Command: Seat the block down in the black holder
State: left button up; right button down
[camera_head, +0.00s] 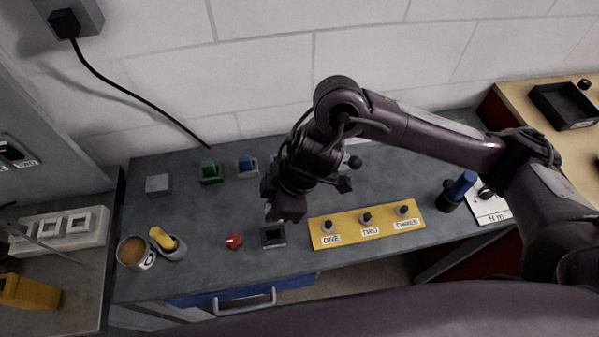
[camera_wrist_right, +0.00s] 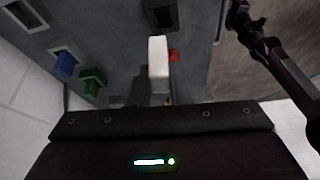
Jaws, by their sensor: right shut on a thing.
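The black holder (camera_head: 273,236) stands on the grey bench, its square opening facing up and looking empty. It also shows at the top of the right wrist view (camera_wrist_right: 160,14). My right gripper (camera_head: 284,209) is above the bench, just behind the holder in the head view. It is shut on a pale block (camera_wrist_right: 158,57), which sticks out ahead of the jaws in the right wrist view. The block appears apart from the holder. In the head view I cannot make the block out at the dark gripper. My left gripper is not in view.
A red piece (camera_head: 233,241) lies left of the holder, and a yellow board (camera_head: 366,225) with several knobs lies right. Green (camera_head: 210,173) and blue (camera_head: 247,164) pieces and a grey block (camera_head: 158,184) stand further back. A mug (camera_head: 133,253) is at the left.

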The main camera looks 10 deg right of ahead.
jog(key=shift+s+a+f+n, duration=0.1)
jog(key=shift+s+a+n, duration=0.25)
jog(key=shift+a+n, duration=0.25)
jog(key=shift+d, duration=0.1)
jog(key=b, duration=0.3)
send_over(266, 237)
jog(key=d, duration=0.2)
jog(key=shift+s+a+f, duration=0.1)
jog(key=shift+a+f, duration=0.05)
jog(key=shift+f, duration=2.7)
jog(key=shift+p, duration=0.75)
jog(key=shift+f+b, duration=0.75)
jog(key=shift+f, duration=0.75)
